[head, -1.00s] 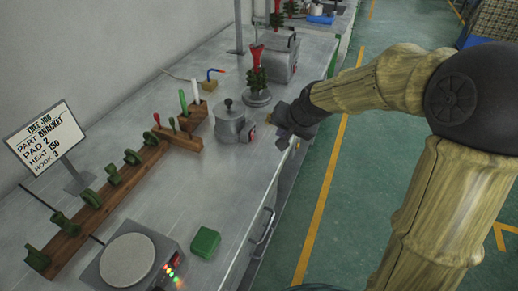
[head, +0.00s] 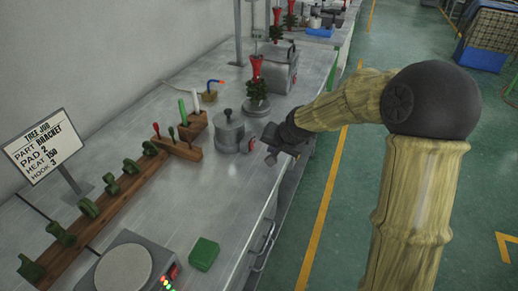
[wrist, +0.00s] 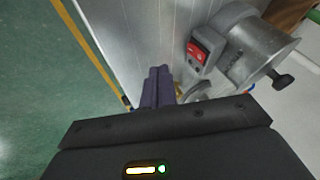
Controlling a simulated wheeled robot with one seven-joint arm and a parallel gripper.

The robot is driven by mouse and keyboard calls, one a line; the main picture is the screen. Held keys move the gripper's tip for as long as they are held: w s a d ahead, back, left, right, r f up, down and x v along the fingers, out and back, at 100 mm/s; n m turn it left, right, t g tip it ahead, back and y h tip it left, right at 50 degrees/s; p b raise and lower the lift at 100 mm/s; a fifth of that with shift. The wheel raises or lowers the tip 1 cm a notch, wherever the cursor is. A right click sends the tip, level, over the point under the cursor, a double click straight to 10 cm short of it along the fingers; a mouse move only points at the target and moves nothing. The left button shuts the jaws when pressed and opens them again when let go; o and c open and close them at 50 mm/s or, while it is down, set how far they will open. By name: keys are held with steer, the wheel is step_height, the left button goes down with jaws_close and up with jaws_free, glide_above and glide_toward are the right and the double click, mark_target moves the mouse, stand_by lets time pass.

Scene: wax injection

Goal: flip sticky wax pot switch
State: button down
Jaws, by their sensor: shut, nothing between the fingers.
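The sticky wax pot (head: 229,131) is a grey metal pot with a knobbed lid, standing upright on the bench. In the wrist view the pot (wrist: 254,52) is at upper right. Its red switch (wrist: 196,52) sits on a small grey box on the pot's side. The switch (head: 251,145) also shows in the head view, facing my gripper. My gripper (head: 270,150) is just right of the switch, near the bench's front edge. In the wrist view my gripper's dark purple fingers (wrist: 158,84) are together and empty, left of the switch and apart from it.
A wooden rack (head: 183,151) with wax tools stands left of the pot. A red and green wax tree (head: 257,90) stands behind it. A green block (head: 203,254) and a hot plate (head: 125,270) lie nearer. Bare bench lies between pot and block.

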mark_target(254, 152)
steer(key=a, duration=0.1)
steer(key=w+a+f, duration=0.2)
steer(key=shift+a, duration=0.1)
steer(key=shift+w+a+f, duration=0.1)
steer(key=shift+w+a, duration=0.15)
steer(key=shift+a, duration=0.35)
steer(key=shift+a+f, duration=0.15)
steer(key=shift+a, duration=0.15)
steer(key=shift+f, duration=0.2)
steer(key=shift+s, duration=0.1)
